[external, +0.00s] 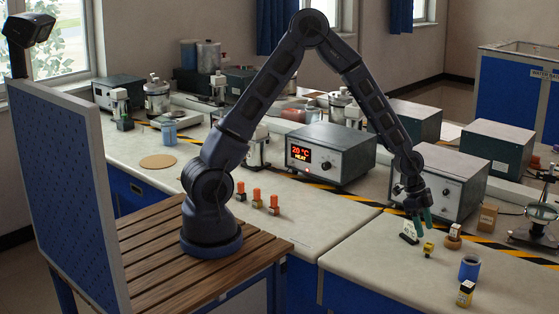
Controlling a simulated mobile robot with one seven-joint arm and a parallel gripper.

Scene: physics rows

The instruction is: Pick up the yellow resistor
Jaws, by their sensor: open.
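A small yellow piece with dark markings, which looks like the yellow resistor (428,249), lies on the pale bench top at the right. My gripper (421,222) points down with its teal fingertips apart and empty. It hangs just above and slightly left of the yellow piece in the picture, without visible contact. The small size of the piece hides its finer detail.
A white upright block (409,232) stands close left of the piece, and a tan round piece (453,237) close right. A grey instrument (438,182) stands behind.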

